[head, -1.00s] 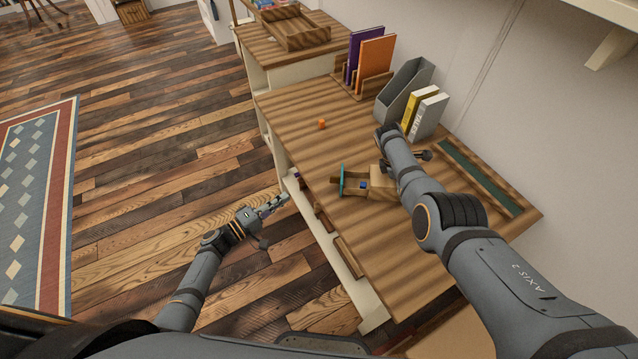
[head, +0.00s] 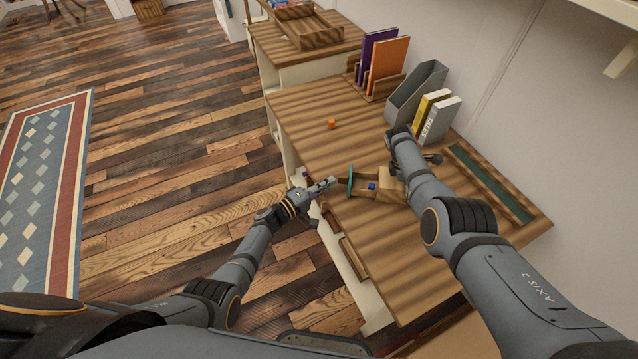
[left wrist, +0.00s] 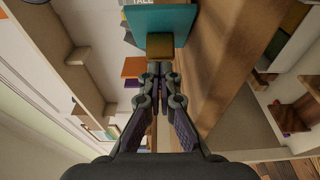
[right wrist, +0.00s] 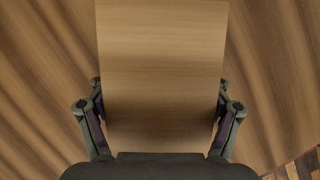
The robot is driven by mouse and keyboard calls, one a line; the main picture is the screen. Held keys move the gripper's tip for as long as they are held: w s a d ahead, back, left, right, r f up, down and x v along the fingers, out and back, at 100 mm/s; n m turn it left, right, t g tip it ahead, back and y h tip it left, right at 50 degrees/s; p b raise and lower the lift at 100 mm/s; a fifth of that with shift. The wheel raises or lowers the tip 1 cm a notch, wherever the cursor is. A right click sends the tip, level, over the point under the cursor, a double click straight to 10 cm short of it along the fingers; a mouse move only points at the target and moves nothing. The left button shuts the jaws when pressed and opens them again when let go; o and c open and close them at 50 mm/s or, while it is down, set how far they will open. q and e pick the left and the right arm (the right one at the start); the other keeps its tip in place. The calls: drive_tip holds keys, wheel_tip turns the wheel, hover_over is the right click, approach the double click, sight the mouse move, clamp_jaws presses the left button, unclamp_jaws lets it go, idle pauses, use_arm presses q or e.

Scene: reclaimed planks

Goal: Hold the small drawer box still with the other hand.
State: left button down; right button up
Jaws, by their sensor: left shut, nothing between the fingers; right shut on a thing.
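The small wooden drawer box (head: 394,184) sits on the desk, partly hidden behind my right arm in the head view. Its drawer is pulled out to the left, with a teal front (head: 350,181) and a blue cube (head: 371,186) inside. My right gripper (right wrist: 160,108) is shut on the box (right wrist: 162,55), one finger on each side. My left gripper (head: 331,183) is shut and empty, just left of the teal front. In the left wrist view its closed fingertips (left wrist: 160,70) point at the drawer's wooden handle (left wrist: 160,45), with the teal panel (left wrist: 175,22) behind; whether they touch is unclear.
An orange cube (head: 332,123) lies on the desk (head: 310,105). A grey file holder (head: 415,95), yellow and white books (head: 436,118) and upright purple and orange books (head: 385,62) stand along the back. The desk's middle is otherwise clear.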

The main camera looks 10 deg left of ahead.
sight(346, 182)
use_arm(q)
drive_tip(key=shift+d, duration=0.1)
drive_tip(key=d, duration=0.4)
drive_tip(key=shift+d, duration=0.2)
drive_tip(key=shift+a, duration=0.15)
